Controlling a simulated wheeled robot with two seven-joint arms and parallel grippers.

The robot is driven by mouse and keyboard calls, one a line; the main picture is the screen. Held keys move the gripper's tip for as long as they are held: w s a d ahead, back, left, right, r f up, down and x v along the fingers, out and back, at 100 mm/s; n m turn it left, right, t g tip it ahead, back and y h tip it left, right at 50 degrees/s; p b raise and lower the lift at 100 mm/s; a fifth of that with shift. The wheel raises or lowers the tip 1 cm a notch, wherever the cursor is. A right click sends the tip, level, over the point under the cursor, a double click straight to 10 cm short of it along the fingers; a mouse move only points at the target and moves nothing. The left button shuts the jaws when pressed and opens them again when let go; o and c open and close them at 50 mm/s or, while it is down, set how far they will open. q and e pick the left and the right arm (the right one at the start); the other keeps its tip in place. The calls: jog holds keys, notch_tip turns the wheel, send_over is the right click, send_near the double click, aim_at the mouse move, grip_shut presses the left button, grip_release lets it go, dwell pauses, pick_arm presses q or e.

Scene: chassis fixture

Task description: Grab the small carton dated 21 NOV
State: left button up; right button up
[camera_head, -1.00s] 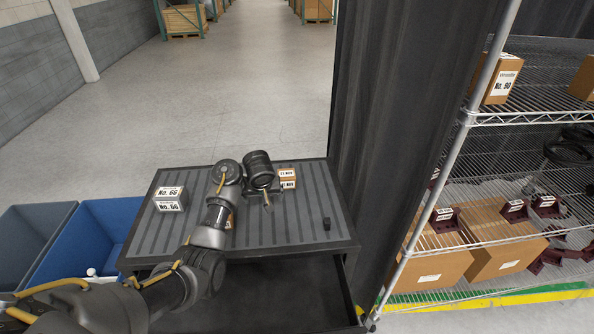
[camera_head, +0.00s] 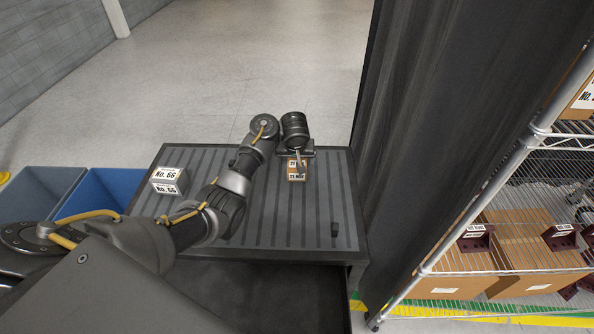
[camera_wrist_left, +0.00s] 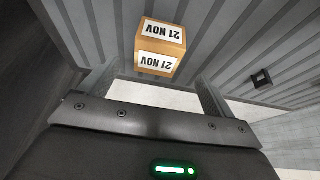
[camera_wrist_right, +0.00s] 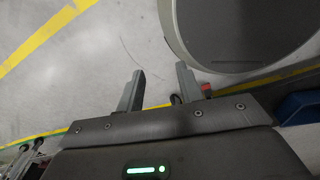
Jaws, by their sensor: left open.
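The small orange-brown carton with white "21 NOV" labels (camera_head: 297,174) stands on the grey ribbed table top. In the left wrist view the carton (camera_wrist_left: 160,47) sits ahead of the fingers, between their lines, with both labels upside down. My left gripper (camera_head: 299,164) is over the carton in the head view and hides part of it. In the left wrist view its fingers (camera_wrist_left: 157,85) are apart with nothing between them. My right gripper (camera_wrist_right: 160,85) shows only in its wrist view, fingers apart and empty above the floor.
A grey-white box labelled "No. 66" (camera_head: 169,181) stands at the table's left. A small black block (camera_head: 335,229) is near its right front. Blue (camera_head: 100,192) and grey (camera_head: 40,190) bins stand left. A dark curtain (camera_head: 440,130) and wire shelf (camera_head: 520,215) are right.

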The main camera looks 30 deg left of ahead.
aim_at(296, 163)
pick_arm(q)
jog(key=x, duration=0.3)
jog(key=shift+w+f, duration=0.1)
jog(key=shift+w, duration=0.2)
jog(key=shift+w+f, duration=0.2)
jog(key=shift+s+b, duration=0.1)
jog(key=shift+b, duration=0.2)
jog(key=shift+a+f, duration=0.15)
jog(key=shift+f, duration=0.15)
jog(key=x, duration=0.3)
jog(key=shift+w+f+b, duration=0.3)
jog(key=shift+b, duration=0.05)
jog(key=shift+w+a+f, duration=0.1)
jog(key=shift+w+f, duration=0.05)
jog(key=shift+f, duration=0.15)
pick_arm(e)
jog(key=shift+w+d+f, duration=0.15)
jog(key=shift+w+f, duration=0.1)
jog(key=shift+f, duration=0.25)
jog(key=shift+w+d+f, duration=0.15)
jog(key=shift+w+f, duration=0.1)
jog(key=shift+f, duration=0.2)
pick_arm(q)
jog(key=shift+r, duration=0.1)
